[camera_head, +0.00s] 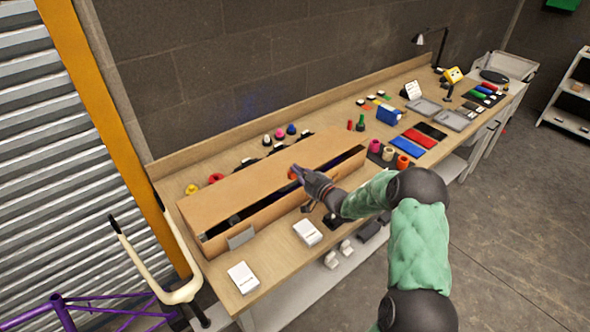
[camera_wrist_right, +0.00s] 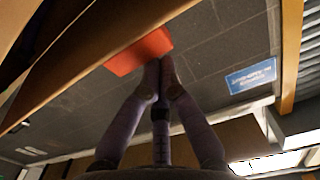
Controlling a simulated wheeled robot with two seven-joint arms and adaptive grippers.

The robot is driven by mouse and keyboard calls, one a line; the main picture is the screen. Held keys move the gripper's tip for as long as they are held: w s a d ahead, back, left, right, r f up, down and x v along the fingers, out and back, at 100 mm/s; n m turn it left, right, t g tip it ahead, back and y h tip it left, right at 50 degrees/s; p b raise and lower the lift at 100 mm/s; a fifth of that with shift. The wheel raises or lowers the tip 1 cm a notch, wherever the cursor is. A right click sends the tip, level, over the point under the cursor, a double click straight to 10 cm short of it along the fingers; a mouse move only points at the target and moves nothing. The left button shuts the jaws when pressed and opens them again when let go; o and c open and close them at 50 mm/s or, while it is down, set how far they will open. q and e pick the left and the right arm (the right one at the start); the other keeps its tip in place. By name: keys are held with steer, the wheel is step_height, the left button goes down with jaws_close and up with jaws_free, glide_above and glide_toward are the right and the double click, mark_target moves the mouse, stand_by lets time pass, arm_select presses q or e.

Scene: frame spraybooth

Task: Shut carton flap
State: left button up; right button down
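The carton (camera_head: 218,246) is a long brown cardboard box on the workbench. Its wide top flap (camera_head: 245,186) lies over most of it, with a dark open gap along the front side. An orange-red tab (camera_head: 292,174) sits at the flap's front edge; it also shows in the wrist view (camera_wrist_right: 138,52). My right gripper (camera_head: 300,174) reaches in from the right at this edge. In the wrist view its fingertips (camera_wrist_right: 164,64) are together at the tab and appear to pinch it. The carton's inside is mostly hidden. My left gripper is out of view.
White boxes (camera_head: 307,232) lie in front of the carton. Colored spools (camera_head: 388,154) and red and blue flat pieces (camera_head: 410,143) stand to the right. A purple bike frame (camera_head: 110,308) and a cream fork (camera_head: 185,291) are at front left.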

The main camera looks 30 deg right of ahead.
arm_select(q)
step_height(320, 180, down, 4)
steer(key=b, duration=0.3)
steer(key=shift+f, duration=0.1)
arm_select(e)
steer(key=f, duration=0.2)
steer(key=s+f, duration=0.1)
steer(key=f, duration=0.2)
steer(key=shift+s+f, duration=0.3)
steer(key=shift+s, duration=0.05)
